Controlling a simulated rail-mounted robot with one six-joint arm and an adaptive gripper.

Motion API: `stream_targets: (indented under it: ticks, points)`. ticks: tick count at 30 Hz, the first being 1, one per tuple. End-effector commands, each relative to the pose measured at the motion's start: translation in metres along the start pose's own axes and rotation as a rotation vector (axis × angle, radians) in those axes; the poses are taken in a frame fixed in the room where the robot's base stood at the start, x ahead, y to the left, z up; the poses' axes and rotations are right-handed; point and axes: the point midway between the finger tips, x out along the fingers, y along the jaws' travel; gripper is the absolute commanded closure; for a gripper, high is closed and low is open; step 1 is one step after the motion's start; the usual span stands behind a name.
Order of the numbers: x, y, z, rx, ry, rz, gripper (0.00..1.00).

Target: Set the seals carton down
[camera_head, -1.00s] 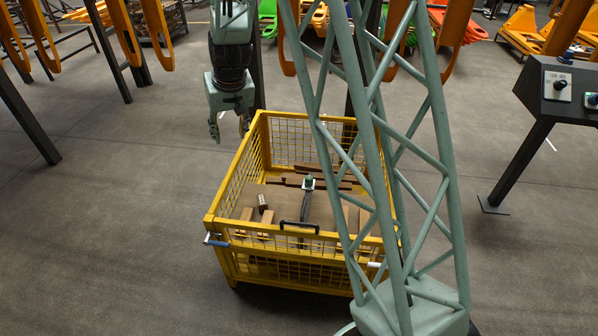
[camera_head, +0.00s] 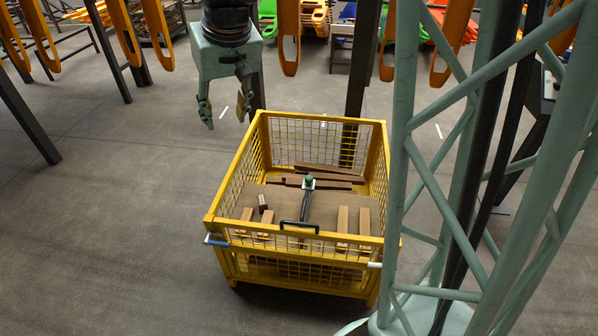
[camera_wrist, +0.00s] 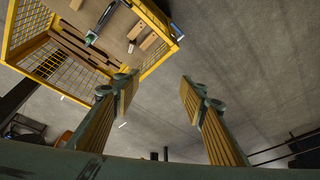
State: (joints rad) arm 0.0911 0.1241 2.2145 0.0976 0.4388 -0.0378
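My gripper (camera_head: 225,114) is open and empty, above and behind the left back corner of the yellow mesh crate (camera_head: 211,190). In the wrist view its two padded fingers (camera_wrist: 157,97) stand wide apart with only floor between them. No carton is in the gripper. Inside the crate, a small dark brown box (camera_head: 263,202) stands on the brown board at the left. It could be the seals carton, but I cannot read any label. The crate also shows at the upper left of the wrist view (camera_wrist: 158,62).
The crate holds pale wooden blocks (camera_head: 342,221), dark brown bars (camera_head: 328,176) and a dark-handled tool (camera_head: 306,201) with a green top. Orange hooked forms (camera_head: 289,40) hang behind, beside a dark post (camera_head: 359,85). The floor left of the crate is clear.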

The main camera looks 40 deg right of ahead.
Motion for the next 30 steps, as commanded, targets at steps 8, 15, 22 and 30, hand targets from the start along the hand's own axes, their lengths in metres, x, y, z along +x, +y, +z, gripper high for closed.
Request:
stream_targets:
  ticks: [8,15,22,30]
  points:
    - [-0.050,-0.008,0.036,-0.022,-0.001,-0.004,0.61]
    - [-0.089,-0.012,0.069,-0.040,-0.001,-0.005,0.61]
    - [-0.122,-0.012,0.104,-0.053,-0.005,-0.004,0.61]
    - [-0.154,-0.013,0.147,-0.071,-0.012,-0.002,0.61]
